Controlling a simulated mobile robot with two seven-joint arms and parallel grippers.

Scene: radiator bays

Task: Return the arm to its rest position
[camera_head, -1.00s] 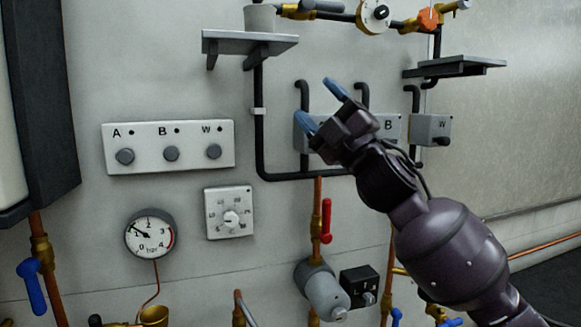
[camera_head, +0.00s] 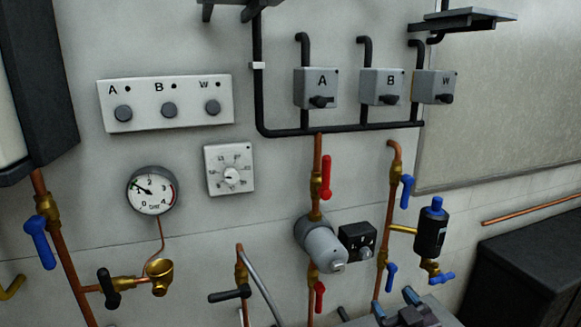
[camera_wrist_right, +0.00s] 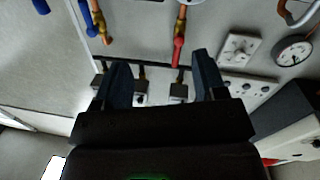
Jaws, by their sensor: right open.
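My right gripper (camera_head: 396,303) is at the bottom edge of the head view, below the wall fittings, with only its blue fingertips and dark upper part showing. In the right wrist view my right gripper (camera_wrist_right: 162,82) has its two dark fingers spread wide with nothing between them. It is open and touches nothing that I can see. The rest of the right arm is below the head view. My left gripper is in neither view.
On the wall are a button panel (camera_head: 165,102), switch boxes A (camera_head: 315,88), B (camera_head: 381,86) and W (camera_head: 434,86), a dial thermostat (camera_head: 230,169), a pressure gauge (camera_head: 152,190) and a grey pump (camera_head: 319,243). A black cabinet (camera_head: 525,265) stands at right.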

